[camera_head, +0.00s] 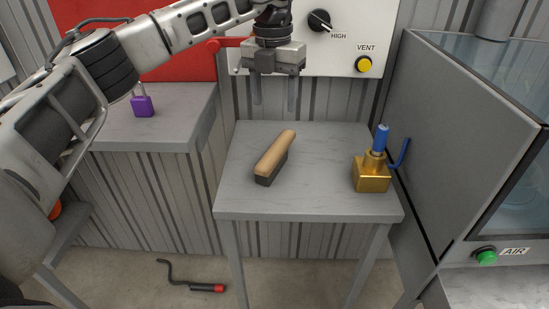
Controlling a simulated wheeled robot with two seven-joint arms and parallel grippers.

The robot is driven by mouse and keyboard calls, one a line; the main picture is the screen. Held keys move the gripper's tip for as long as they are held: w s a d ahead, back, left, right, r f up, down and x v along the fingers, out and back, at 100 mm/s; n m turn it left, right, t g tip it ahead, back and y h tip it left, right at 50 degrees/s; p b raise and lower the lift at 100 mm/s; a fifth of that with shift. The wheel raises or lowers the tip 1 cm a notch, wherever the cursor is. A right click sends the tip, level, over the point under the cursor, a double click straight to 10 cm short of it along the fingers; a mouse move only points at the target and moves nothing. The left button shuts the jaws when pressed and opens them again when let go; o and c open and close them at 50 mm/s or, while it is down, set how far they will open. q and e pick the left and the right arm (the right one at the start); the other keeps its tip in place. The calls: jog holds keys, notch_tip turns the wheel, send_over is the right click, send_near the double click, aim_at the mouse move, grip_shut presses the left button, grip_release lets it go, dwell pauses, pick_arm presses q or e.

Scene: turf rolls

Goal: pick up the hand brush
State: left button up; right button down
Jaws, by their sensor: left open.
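The hand brush (275,156) lies on the small grey table, its tan wooden back up and its dark bristles down. It points diagonally, with one end toward the back right. My left gripper (274,95) hangs above the back edge of the table with its two fingers pointing down. It is open and empty, above and behind the brush, and does not touch it. My right gripper is not in view.
A brass valve (373,173) with a blue handle stands right of the brush on the grey table (310,205). A purple padlock (142,105) is at the left bench. A grey cabinet (455,130) borders the right. A red-ended crank (205,287) lies on the floor.

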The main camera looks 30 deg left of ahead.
aim_at(275, 150)
pick_arm(q)
jog(key=f, duration=0.9)
jog(key=shift+a+f, duration=0.25)
jog(key=shift+f, duration=0.05)
jog(key=shift+w+d+f+p, duration=0.1)
jog(key=shift+f+p, duration=0.1)
jog(key=shift+f, duration=1.3)
jog(key=shift+w+d+f+p, duration=0.1)
jog(key=shift+f+p, duration=0.1)
jog(key=shift+f, duration=1.25)
jog(key=c, duration=1.1)
jog(key=shift+c, duration=0.6)
jog(key=shift+r, duration=0.15)
